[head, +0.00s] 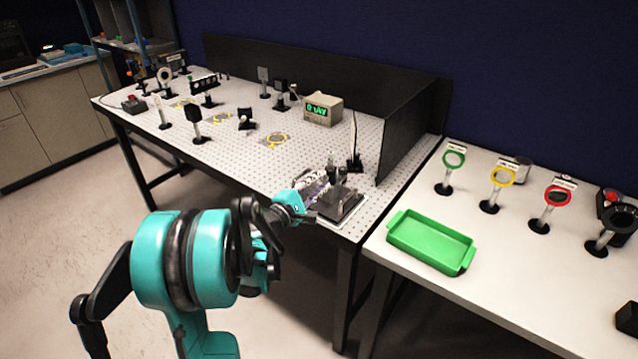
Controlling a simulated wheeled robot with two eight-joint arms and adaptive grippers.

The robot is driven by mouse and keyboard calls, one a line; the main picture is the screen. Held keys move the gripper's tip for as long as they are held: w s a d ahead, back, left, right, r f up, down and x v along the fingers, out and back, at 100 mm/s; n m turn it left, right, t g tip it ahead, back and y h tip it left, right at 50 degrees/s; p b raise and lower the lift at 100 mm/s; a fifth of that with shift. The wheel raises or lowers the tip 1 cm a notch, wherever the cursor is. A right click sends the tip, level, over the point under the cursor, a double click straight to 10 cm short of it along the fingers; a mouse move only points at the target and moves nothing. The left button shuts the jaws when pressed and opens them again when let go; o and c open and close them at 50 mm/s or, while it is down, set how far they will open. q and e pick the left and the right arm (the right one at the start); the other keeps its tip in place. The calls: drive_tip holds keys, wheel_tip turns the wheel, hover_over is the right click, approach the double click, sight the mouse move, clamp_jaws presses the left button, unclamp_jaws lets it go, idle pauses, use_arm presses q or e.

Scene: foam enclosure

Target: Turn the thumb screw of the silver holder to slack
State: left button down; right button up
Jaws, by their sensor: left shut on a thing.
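My left gripper (311,206) reaches over the near corner of the perforated optical table (235,150). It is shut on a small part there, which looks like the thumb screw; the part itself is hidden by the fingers. A small cluster of silver and dark hardware (318,182), which seems to include the silver holder, stands right beside the fingers. The holder's outline is too small and covered to make out fully. My right gripper is not in view.
A dark block (342,204) sits close to the gripper at the table corner. A black upright panel (410,125) stands behind. On the right table are a green tray (431,243) and green, yellow and red ringed filters (557,196). Several posts stand farther left.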

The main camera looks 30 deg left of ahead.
use_arm(q)
drive_tip(key=c, duration=1.3)
unclamp_jaws()
drive_tip(key=s, duration=0.8)
drive_tip(key=s+a, duration=0.1)
drive_tip(key=s, duration=0.3)
